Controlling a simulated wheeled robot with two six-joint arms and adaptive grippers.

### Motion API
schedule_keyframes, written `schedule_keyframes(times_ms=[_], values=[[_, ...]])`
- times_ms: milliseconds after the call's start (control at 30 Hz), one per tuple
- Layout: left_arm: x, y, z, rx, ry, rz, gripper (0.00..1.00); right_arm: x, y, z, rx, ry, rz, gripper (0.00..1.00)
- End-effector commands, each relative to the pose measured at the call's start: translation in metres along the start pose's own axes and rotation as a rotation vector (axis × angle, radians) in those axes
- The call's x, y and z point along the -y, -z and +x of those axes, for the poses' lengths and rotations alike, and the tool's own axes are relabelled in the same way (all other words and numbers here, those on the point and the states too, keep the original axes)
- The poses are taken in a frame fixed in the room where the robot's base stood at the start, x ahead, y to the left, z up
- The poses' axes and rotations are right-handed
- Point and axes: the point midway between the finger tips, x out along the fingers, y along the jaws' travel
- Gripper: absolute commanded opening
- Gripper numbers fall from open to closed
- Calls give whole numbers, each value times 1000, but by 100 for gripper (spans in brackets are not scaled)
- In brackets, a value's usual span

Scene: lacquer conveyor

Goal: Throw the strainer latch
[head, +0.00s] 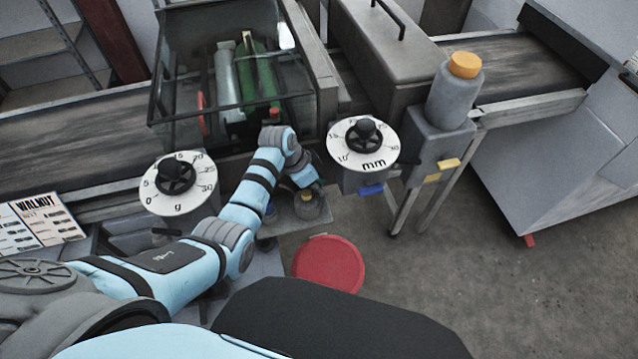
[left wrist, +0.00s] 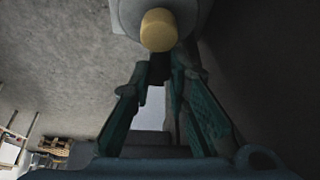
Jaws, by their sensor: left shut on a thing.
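My left arm reaches in from the left and bends down beside the machine below the mm dial; in the head view its gripper is mostly hidden by the arm. In the left wrist view the two fingers of my left gripper (left wrist: 160,70) converge on a small dark piece (left wrist: 158,68), which I take to be the strainer latch. A yellow knob (left wrist: 158,30) on a grey rounded body sits just beyond the fingertips. In the head view a small grey round part with a yellowish top (head: 309,206) stands by the wrist. My right gripper is not in view.
A g dial (head: 160,196) and an mm dial (head: 344,153) flank the arm. A blue tab (head: 371,190) hangs under the mm dial. A grey bottle with an orange cap (head: 455,95) stands at right above a yellow tab (head: 449,163). A red round lid (head: 329,262) is below; floor at right is clear.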

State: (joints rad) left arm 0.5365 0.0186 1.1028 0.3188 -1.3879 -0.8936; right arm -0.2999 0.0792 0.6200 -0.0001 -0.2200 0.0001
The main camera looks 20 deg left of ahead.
Motion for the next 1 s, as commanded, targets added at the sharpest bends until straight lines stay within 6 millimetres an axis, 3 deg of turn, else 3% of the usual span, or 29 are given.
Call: schedule_keyframes(times_ms=[133,367,400,533,833,1000], values=[[4,-5,-2,1,-57,135,0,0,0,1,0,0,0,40],[4,-5,-3,0,-62,149,0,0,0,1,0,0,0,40],[4,-5,-3,0,-62,148,18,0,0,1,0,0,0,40],[4,-5,-3,0,-62,148,36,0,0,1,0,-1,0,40],[4,-5,-4,-1,-61,147,36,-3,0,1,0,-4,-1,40],[6,-5,-31,-1,-57,148,36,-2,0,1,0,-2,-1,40]])
